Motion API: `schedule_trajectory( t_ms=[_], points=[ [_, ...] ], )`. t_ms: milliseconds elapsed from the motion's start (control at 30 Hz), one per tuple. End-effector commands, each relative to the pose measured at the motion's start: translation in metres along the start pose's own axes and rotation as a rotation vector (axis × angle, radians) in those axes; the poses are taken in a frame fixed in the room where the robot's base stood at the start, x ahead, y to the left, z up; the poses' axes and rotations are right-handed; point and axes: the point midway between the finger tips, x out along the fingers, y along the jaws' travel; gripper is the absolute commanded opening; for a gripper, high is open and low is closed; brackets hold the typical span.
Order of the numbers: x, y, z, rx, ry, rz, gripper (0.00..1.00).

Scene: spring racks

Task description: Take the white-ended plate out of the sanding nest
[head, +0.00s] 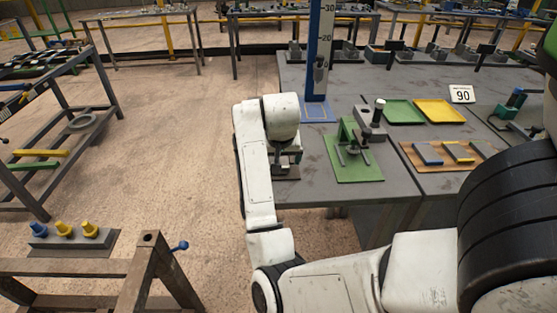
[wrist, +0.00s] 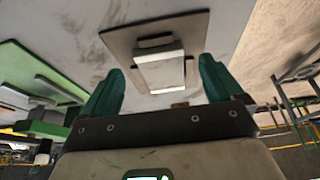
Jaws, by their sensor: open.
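The white-ended plate (wrist: 160,72) is in the wrist view, its pale end facing my camera. It sits on the sanding nest (wrist: 195,32), a flat brownish base on the grey table. My gripper (wrist: 166,75) is open, with one green finger on either side of the plate's white end in the picture. I cannot tell whether the fingers touch it. In the head view my gripper (head: 287,158) is low over the nest (head: 288,174) near the table's front left corner; my arm hides most of the plate there.
A green fixture board (head: 360,172) with a toggle clamp stands just right of my gripper. A blue height post (head: 319,60) rises behind. Green (head: 404,112) and yellow (head: 439,111) trays and a wooden board (head: 414,160) with bars lie farther right.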

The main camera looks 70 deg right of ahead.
Motion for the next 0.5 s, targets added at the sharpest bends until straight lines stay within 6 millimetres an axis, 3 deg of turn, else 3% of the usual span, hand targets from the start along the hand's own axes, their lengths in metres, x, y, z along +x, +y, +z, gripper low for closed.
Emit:
schedule_trajectory(
  t_ms=[200,433,500],
  points=[
    [0.022,0.000,0.001,0.000,-0.001,0.000,0.94],
    [0.024,0.000,0.000,0.000,0.001,-0.001,0.94],
    [0.024,0.000,0.000,0.000,0.001,-0.001,0.89]
  ],
)
